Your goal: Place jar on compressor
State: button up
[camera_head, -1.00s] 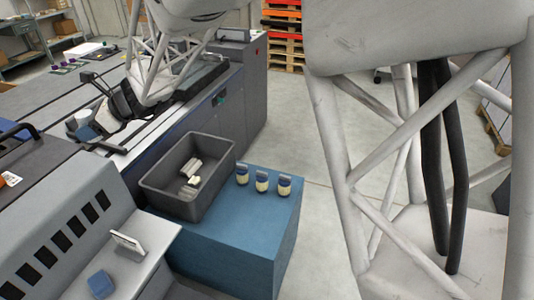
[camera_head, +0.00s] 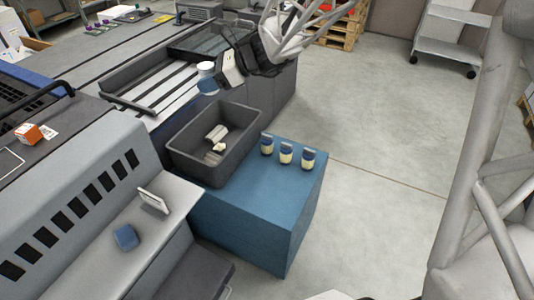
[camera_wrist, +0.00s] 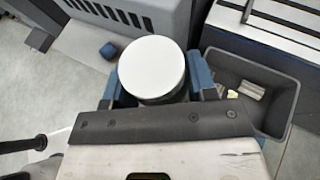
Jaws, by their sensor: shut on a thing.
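My gripper (camera_wrist: 157,82) has its blue fingers on both sides of a jar with a round white top (camera_wrist: 150,66), and is shut on it. In the head view the white jar (camera_head: 206,69) is held by my gripper (camera_head: 208,82) above the long grey machine, behind the grey bin. The jar's lower part is partly hidden by a blue finger. A blue box-shaped unit (camera_head: 255,232) stands at front centre; I cannot tell whether it is the compressor. The jar is apart from it.
A grey open bin (camera_head: 176,160) with a few pale pieces sits on the blue unit's left part. Three small jars with blue tops (camera_head: 286,153) stand along its back right edge. Its front top is bare. A grey stepped machine (camera_head: 75,195) lies left; open floor lies right.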

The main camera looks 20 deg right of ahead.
jog(key=s+d+m, duration=0.1)
jog(key=s+d, duration=1.5)
jog(key=d, duration=0.3)
jog(key=shift+t, duration=0.4)
notch_tip(320, 180, down, 46)
jog(key=shift+w+r, duration=0.1)
jog(key=shift+w, duration=0.05)
jog(key=shift+w, duration=0.1)
send_over(280, 187)
jog(key=shift+a+f, duration=0.1)
jog(key=shift+f, duration=0.65)
jog(key=shift+f, duration=1.75)
jog(key=shift+f, duration=0.15)
